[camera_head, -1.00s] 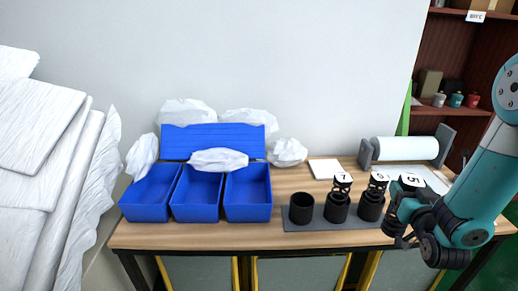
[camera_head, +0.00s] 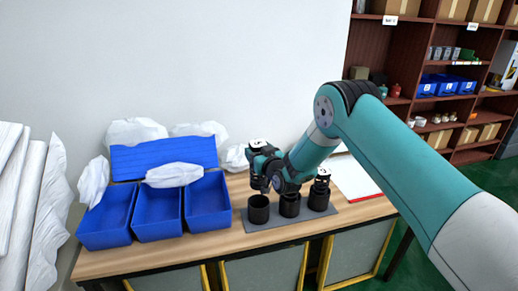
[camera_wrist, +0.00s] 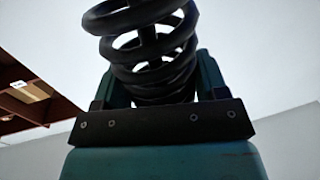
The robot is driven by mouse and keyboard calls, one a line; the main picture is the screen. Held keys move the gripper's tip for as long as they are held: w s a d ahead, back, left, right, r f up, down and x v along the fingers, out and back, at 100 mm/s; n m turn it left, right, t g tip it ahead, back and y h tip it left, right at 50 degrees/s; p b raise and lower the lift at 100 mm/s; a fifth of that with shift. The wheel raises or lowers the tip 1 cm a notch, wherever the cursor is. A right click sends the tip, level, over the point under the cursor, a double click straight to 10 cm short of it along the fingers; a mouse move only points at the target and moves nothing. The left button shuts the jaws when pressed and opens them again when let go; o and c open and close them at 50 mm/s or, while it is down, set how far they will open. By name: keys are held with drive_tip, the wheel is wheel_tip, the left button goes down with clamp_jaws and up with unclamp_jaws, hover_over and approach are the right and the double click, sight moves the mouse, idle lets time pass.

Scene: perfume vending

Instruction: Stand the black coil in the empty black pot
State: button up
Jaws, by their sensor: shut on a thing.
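My gripper (camera_head: 262,172) is shut on the black coil (camera_wrist: 148,50), whose dark spiral rings fill the top of the wrist view between the jaws. In the head view my gripper is above the left black pot (camera_head: 258,210), with the coil mostly hidden by the jaws. I cannot tell whether the coil's lower end touches the pot's rim. The middle black pot (camera_head: 289,207) is partly behind my wrist, which hides its top. The right black pot (camera_head: 318,200) has a labelled black coil (camera_head: 321,181) standing in it.
The pots stand on a dark grey mat (camera_head: 296,221) on the wooden table (camera_head: 180,254). Blue bins (camera_head: 158,212) with white bags stand to the left. A white sheet (camera_head: 353,180) lies to the right. Shelves (camera_head: 430,60) stand at the back right.

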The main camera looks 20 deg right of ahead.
drive_tip(key=shift+f+b, duration=1.35)
drive_tip(key=shift+f, duration=1.85)
wheel_tip(320, 180, down, 6)
drive_tip(key=b, duration=0.6)
drive_tip(key=shift+f, duration=0.1)
drive_tip(key=o, duration=1.4)
drive_tip(key=shift+o, duration=0.2)
drive_tip(key=s+d+f+b, duration=0.1)
drive_tip(key=s+d+b, duration=0.1)
drive_tip(key=s+b, duration=0.5)
drive_tip(key=b, duration=1.3)
approach(259, 182)
drive_tip(key=shift+s+d+f, duration=0.35)
drive_tip(key=shift+s, duration=0.4)
drive_tip(key=shift+s+d+f, duration=0.3)
drive_tip(key=shift+s, duration=0.5)
drive_tip(key=shift+s+d+f, duration=0.35)
drive_tip(key=shift+s, duration=0.4)
